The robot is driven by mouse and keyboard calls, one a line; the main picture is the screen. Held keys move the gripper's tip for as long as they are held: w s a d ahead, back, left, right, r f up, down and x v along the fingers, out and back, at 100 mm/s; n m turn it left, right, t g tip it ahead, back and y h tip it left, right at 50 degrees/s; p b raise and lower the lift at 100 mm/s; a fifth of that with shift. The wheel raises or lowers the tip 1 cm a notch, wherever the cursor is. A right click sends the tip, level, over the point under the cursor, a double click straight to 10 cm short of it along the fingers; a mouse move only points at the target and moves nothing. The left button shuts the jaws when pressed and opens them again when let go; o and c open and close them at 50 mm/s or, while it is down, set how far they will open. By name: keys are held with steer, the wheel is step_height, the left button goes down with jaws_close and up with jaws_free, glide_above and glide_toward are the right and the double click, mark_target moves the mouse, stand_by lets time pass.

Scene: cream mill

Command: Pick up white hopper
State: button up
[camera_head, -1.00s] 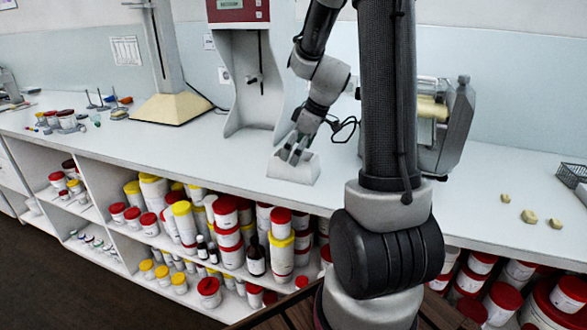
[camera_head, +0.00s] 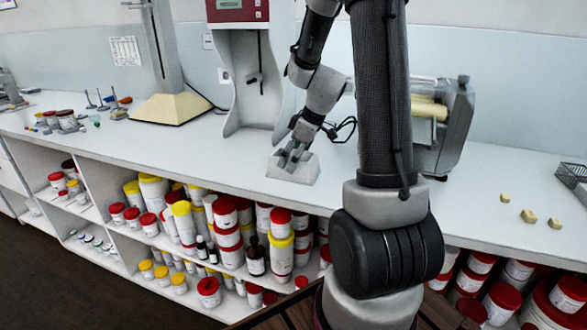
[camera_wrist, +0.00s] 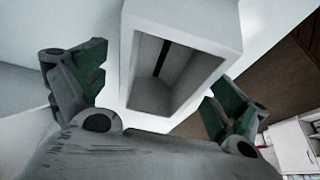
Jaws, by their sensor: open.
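The white hopper (camera_head: 303,174) is an open-topped, box-like piece standing on the counter near its front edge. In the wrist view its pale rim (camera_wrist: 226,40) and hollow inside show between my finger pads. My gripper (camera_head: 291,158) is right at the hopper from above, and its fingers partly hide the hopper in the head view. In the wrist view my gripper (camera_wrist: 155,95) is open, with one green-padded finger left of the hopper and one at its lower right. I cannot tell whether a finger touches its wall.
The white counter (camera_head: 230,150) is clear left of the hopper. A grey stand with a red display box (camera_head: 237,65) rises behind it. A roller machine (camera_head: 445,125) stands to the right. Several yellowish blocks (camera_head: 529,215) lie farther right. Shelves below hold many jars.

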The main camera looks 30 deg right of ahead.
steer(key=c, duration=1.2)
steer(key=shift+r, duration=0.1)
steer(key=shift+c, duration=0.2)
